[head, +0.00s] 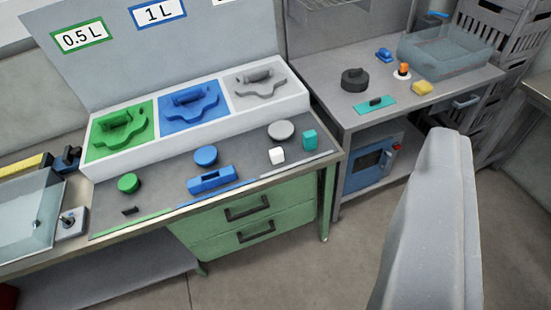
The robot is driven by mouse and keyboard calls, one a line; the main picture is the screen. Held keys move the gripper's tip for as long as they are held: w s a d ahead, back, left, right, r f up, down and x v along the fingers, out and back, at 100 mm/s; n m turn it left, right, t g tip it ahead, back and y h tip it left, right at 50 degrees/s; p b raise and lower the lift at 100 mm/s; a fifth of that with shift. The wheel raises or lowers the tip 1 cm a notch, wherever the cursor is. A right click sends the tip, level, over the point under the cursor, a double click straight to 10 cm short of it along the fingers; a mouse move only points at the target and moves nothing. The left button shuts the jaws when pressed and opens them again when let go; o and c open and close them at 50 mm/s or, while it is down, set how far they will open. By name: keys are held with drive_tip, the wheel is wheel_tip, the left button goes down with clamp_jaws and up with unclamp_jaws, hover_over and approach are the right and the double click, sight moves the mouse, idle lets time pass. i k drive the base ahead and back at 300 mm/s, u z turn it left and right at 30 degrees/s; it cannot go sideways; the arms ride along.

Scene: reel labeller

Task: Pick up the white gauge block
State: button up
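The white gauge block (277,155) is a small white cube on the dark grey worktop of the green bench, near its right front edge. A teal block (310,140) stands just to its right and a grey-white round disc (281,130) lies just behind it. A large grey part of my gripper (437,215) fills the lower right of the picture, well apart from the cube. Its fingertips cannot be made out, nor can anything held.
Green (128,183) and blue (206,156) discs and a blue block (213,179) share the worktop. Behind is a white tray (88,160) with green, blue and grey sections. A grey side table (340,105) stands right. Open floor lies in front.

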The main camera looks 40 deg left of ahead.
sight(277, 154)
drive_tip(key=u, duration=0.05)
drive_tip(key=i, duration=1)
drive_tip(key=z, duration=0.1)
